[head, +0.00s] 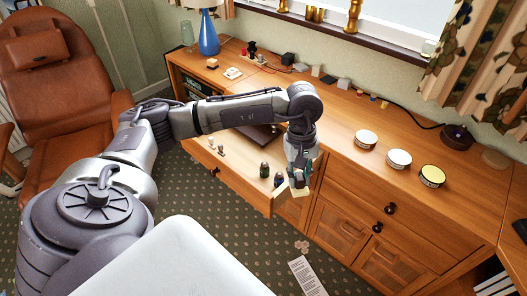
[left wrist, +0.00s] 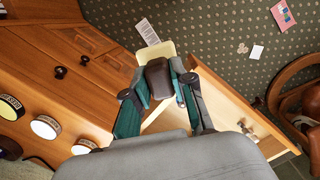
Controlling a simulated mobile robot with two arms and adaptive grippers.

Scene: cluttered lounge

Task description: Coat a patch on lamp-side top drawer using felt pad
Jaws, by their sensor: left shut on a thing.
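The lamp-side top drawer (head: 236,188) is pulled out of the wooden sideboard, with small jars and figures inside. It also shows in the left wrist view (left wrist: 226,98). My left gripper (head: 299,178) hangs over the drawer's right front corner. It is shut on the felt pad (left wrist: 160,80), which has a dark brown grip and a pale cream face (left wrist: 167,49). In the head view only a pale bit of the pad (head: 299,191) shows below the fingers. I cannot tell whether the pad touches the drawer. My right gripper is not in view.
A blue lamp (head: 208,38) stands at the sideboard's left end. Three round tins (head: 398,158) stand on its top at the right, and small items line the back. A brown armchair (head: 45,70) is at the left. A paper sheet (head: 307,277) lies on the patterned floor.

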